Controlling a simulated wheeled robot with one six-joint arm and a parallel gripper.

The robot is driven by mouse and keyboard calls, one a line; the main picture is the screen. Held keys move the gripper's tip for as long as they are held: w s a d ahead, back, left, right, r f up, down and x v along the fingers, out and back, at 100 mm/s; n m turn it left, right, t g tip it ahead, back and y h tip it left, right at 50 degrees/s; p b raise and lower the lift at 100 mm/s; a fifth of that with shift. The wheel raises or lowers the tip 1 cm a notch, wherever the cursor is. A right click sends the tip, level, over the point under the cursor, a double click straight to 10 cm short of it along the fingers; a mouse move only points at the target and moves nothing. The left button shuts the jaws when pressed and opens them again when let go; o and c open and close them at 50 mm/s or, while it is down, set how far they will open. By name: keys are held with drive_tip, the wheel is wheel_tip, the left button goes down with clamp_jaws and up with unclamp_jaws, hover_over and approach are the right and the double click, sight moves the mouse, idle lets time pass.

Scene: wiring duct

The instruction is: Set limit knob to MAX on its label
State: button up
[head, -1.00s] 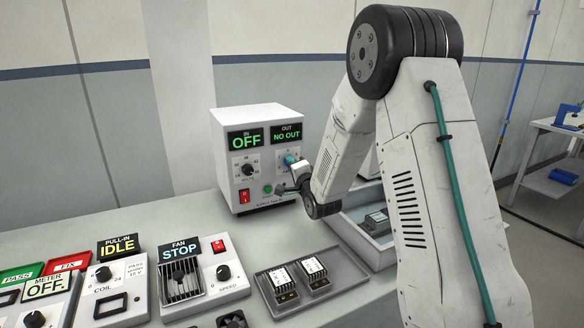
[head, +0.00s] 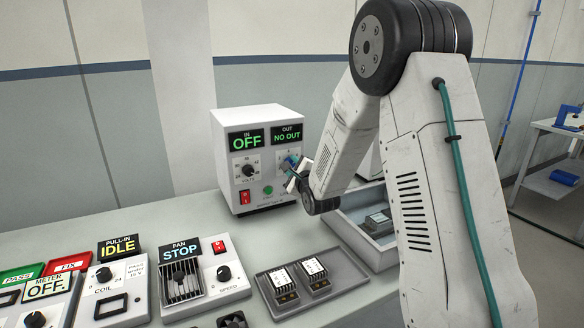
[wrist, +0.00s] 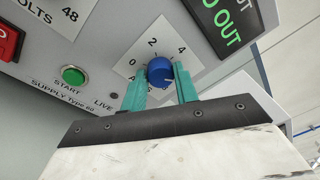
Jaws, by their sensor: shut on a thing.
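The limit knob (wrist: 159,69) is blue and sits on a white scale plate (wrist: 150,45) on the supply's front. The marks 0, 2 and 4 show; the lower part of the scale is hidden by my gripper, and I see no MAX mark. I cannot tell where the knob points. My gripper (wrist: 161,82) has teal fingers, one on each side of the knob, shut on it. In the head view, my gripper (head: 291,166) is at the right of the supply's front and mostly covers the knob.
The supply box (head: 262,115) shows OFF and NO OUT on its displays. It carries a volts knob (head: 248,171), a red switch (head: 245,197) and a green START button (wrist: 73,75). A grey tray (head: 262,284) with two modules and a grey bin (head: 345,225) stand nearby.

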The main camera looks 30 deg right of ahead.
drive_tip(key=shift+m, duration=0.3)
idle(0.4)
drive_tip(key=o, duration=1)
drive_tip(key=shift+c, duration=0.2)
drive_tip(key=shift+s, duration=0.15)
drive_tip(key=s, duration=0.7)
drive_tip(key=shift+s+a, duration=0.3)
drive_tip(key=shift+a, duration=0.05)
